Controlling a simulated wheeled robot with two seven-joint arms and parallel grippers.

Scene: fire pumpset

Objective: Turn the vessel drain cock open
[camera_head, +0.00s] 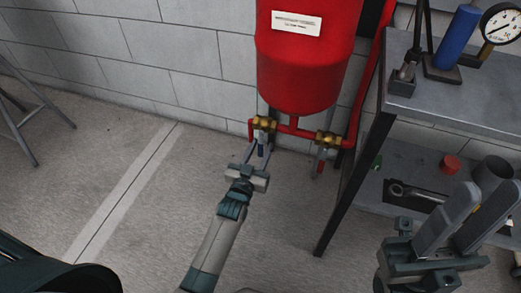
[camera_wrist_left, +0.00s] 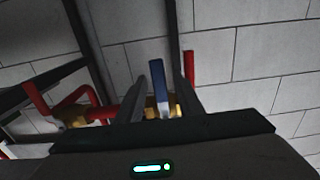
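A red vessel (camera_head: 305,65) hangs on the wall with a red pipe under it. Two brass cocks sit on the pipe: the left brass cock (camera_head: 263,123) has a blue lever (camera_head: 261,150) pointing down, and the right brass cock (camera_head: 328,140) has a red lever (camera_head: 319,168) pointing down. No label shows which is the drain cock. My left gripper (camera_head: 255,158) is at the blue lever. In the left wrist view the blue lever (camera_wrist_left: 160,88) stands between its open fingers, with gaps showing on both sides. My right gripper (camera_head: 472,205) is open and empty at the lower right.
A metal bench (camera_head: 460,100) with a gauge (camera_head: 501,22) and a blue cylinder (camera_head: 457,38) stands at the right. Its leg (camera_head: 340,210) is right of the cocks. Its lower shelf (camera_head: 410,160) holds a wrench and small parts.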

